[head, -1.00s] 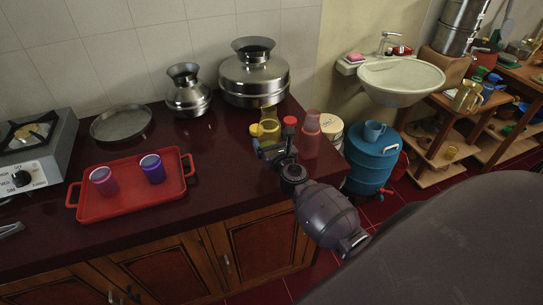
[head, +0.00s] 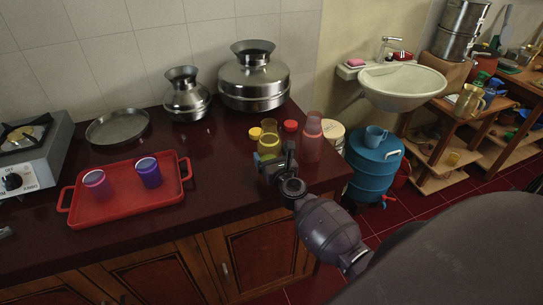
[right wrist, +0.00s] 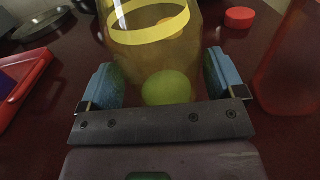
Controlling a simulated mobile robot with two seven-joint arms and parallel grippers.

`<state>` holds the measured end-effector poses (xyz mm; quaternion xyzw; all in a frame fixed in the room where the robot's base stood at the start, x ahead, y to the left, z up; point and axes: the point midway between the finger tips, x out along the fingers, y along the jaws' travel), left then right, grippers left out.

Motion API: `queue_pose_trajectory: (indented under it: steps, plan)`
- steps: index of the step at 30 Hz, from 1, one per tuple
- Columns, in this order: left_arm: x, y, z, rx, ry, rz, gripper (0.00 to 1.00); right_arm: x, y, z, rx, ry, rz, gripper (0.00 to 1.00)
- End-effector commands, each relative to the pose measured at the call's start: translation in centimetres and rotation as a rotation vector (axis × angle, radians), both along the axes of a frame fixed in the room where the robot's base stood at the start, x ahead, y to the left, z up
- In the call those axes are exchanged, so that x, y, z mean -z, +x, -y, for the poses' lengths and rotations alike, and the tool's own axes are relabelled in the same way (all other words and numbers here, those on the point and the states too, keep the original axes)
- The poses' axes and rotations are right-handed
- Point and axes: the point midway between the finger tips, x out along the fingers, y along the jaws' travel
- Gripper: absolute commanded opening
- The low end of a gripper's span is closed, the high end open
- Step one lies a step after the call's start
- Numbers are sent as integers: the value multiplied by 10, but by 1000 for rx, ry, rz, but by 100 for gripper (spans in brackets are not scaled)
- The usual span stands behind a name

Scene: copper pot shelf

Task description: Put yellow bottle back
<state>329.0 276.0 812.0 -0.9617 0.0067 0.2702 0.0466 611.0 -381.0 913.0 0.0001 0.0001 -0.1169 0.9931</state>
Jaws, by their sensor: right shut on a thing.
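The see-through yellow bottle (head: 269,143) is at the right end of the dark red counter. My right gripper (head: 276,168) is shut on it from the front. In the right wrist view the bottle (right wrist: 150,45) stands between the two blue finger pads, with a yellow band around it and a yellow-green round patch low down. I cannot tell whether its base touches the counter. A yellow lid (head: 255,133) lies just behind the bottle at its left. My left gripper is not in view.
A pink-orange bottle (head: 312,140) stands close on the right, and a red lid (head: 290,126) lies behind. Two steel pots (head: 254,80) stand at the back. A red tray (head: 118,212) with two cups is on the left. Counter between tray and bottle is clear.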

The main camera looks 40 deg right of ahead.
Motion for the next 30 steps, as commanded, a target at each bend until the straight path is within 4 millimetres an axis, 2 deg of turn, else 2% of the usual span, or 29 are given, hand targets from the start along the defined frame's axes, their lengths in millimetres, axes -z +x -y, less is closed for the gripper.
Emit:
queue_pose_trajectory:
  steps: [1,2,3,14,20,30]
  plan:
    - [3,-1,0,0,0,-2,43,2,0,0,0,0,1,47]
    - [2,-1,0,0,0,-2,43,1,0,0,0,0,0,93]
    - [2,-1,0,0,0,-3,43,1,0,0,0,0,0,99]
    - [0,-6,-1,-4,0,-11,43,-4,0,0,0,-1,1,100]
    - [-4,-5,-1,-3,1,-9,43,-2,-28,-6,1,2,-3,100]
    - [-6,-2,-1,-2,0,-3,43,-1,-87,-20,0,0,-2,100]
